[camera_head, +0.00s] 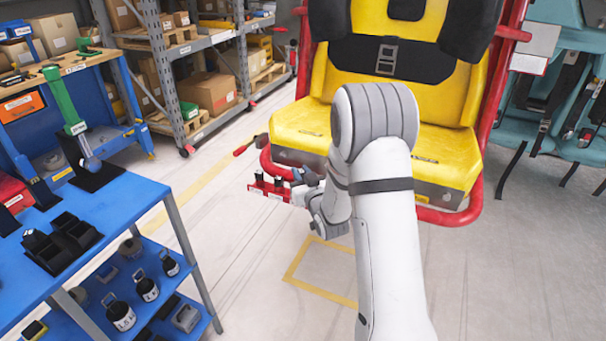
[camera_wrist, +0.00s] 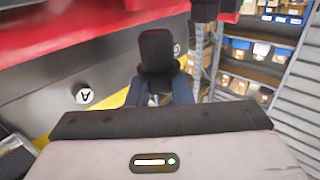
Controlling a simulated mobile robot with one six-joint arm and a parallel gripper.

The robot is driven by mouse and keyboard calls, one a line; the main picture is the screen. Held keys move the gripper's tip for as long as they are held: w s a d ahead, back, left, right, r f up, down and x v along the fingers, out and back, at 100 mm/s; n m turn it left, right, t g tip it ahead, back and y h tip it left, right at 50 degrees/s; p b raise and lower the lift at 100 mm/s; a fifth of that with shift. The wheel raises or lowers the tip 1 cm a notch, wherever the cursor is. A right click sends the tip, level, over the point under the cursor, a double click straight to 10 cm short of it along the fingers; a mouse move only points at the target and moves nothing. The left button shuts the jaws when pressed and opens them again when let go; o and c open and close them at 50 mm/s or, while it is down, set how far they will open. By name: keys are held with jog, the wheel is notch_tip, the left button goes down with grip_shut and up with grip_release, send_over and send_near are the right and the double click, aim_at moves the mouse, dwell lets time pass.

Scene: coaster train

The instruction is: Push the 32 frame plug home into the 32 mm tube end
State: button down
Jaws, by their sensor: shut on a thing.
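My gripper (camera_wrist: 158,96) is shut on a black capped cylinder (camera_wrist: 160,52), which looks like a frame plug; its size marking cannot be read. In the head view, my gripper (camera_head: 307,178) is small and partly hidden by my wrist, beside the front left of the yellow seat. A red tube frame (camera_head: 448,216) runs around the seat. A red bar (camera_wrist: 85,30) crosses the upper left of the wrist view, behind the held plug. I cannot tell which tube end is the 32 mm one, or whether the plug touches it.
A small red rack (camera_head: 268,188) with black upright pieces and white labels is just left of my gripper. A blue workbench (camera_head: 110,200) with black trays stands at the left. Shelves with boxes are behind. The floor at the right front is clear.

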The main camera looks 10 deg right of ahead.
jog(key=shift+f+b, duration=0.75)
jog(key=shift+b, duration=0.15)
jog(key=shift+b, duration=0.5)
jog(key=shift+f+b, duration=1.6)
jog(key=shift+b, duration=0.4)
dwell(0.7)
jog(key=c, duration=1.3)
grip_release()
jog(key=shift+s, duration=0.1)
jog(key=shift+o, duration=0.5)
jog(key=shift+d+f, duration=0.1)
jog(key=c, duration=0.3)
